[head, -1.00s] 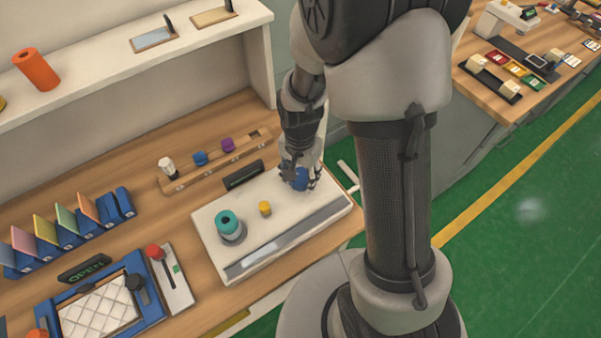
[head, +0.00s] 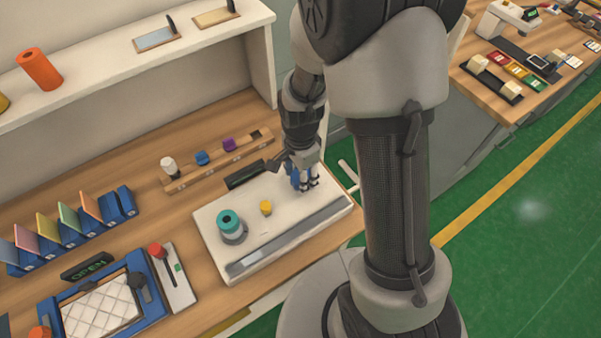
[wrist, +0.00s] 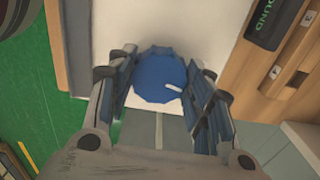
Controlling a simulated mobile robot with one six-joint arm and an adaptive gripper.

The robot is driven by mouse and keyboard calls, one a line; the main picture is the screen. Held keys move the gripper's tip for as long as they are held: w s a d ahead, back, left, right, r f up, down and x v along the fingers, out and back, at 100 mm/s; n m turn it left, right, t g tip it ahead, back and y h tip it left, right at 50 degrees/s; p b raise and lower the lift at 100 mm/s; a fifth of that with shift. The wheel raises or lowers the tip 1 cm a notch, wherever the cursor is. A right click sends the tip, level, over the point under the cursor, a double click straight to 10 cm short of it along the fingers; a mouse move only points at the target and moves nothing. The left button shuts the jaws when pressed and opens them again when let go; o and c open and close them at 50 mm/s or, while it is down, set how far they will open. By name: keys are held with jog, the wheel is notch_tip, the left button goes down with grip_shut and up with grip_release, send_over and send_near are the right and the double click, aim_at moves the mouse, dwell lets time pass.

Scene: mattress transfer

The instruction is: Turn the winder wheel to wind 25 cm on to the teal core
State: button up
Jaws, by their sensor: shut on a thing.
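The blue winder wheel (wrist: 160,75) has a pale mark on its lower right part. My gripper (wrist: 162,100) is shut on it, with a finger on each side. In the head view my gripper (head: 304,184) points down at the right end of the white winder base (head: 285,190) and hides most of the wheel. The teal core (head: 229,219) stands upright on a grey holder at the left end of the base. A small yellow post (head: 265,207) stands between them. A grey strip (head: 290,238) runs along the front edge.
A dark display (head: 246,174) stands behind the base; its lettering is partly readable in the wrist view. A wooden rack (head: 218,160) with white, blue and purple spools is behind. A blue-framed tray (head: 100,305) and a red-knobbed lever (head: 156,251) are at left.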

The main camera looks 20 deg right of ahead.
dwell(0.3)
jog(key=o, duration=1)
jog(key=shift+o, duration=0.2)
jog(key=shift+w+r, duration=0.1)
jog(key=shift+r, duration=0.45)
notch_tip(320, 180, up, 11)
